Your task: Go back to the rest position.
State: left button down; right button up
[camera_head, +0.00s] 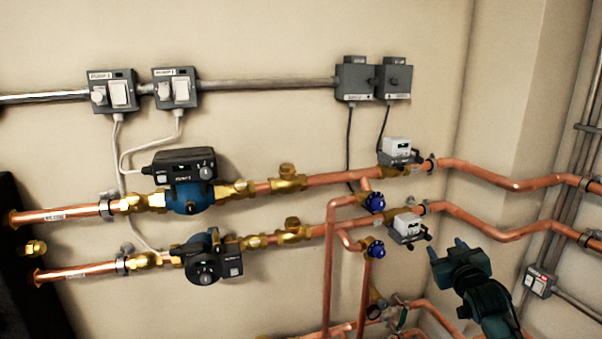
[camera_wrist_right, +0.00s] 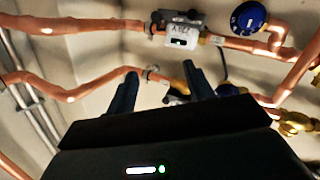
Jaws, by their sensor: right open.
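My right gripper (camera_head: 459,250) is in the lower right of the head view, dark, with its two fingers apart and nothing between them. Its fingers also show in the right wrist view (camera_wrist_right: 157,85), apart and empty, with the copper pipe (camera_wrist_right: 105,85) beyond them. The gripper looks clear of the pipes, to the right of the lower white actuator box (camera_head: 407,225). My left gripper is not in view.
Copper pipes (camera_head: 318,231) run along the wall with two pumps (camera_head: 187,195) (camera_head: 207,262). Blue valve knobs (camera_head: 375,202) sit near the white actuators. A switch box (camera_head: 540,282) is right of my gripper.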

jog(key=s+a+f+n+g+y, duration=0.1)
jog(key=s+a+f+g, duration=0.1)
jog(key=s+a+f, duration=0.55)
jog(key=s+a+f+g+y, duration=0.15)
jog(key=s+a+f, duration=0.25)
jog(key=s+f, duration=0.55)
jog(key=s+a+f+g, duration=0.1)
jog(key=s+a+f, duration=0.1)
jog(key=s, duration=0.5)
jog(key=s+a+f+y, duration=0.1)
jog(key=s+a+f, duration=0.1)
jog(key=s, duration=0.5)
jog(key=s+a+f+m+g+y, duration=0.1)
jog(key=s+a+f, duration=0.1)
jog(key=s+a, duration=0.2)
jog(key=s, duration=0.3)
jog(key=shift+g, duration=0.35)
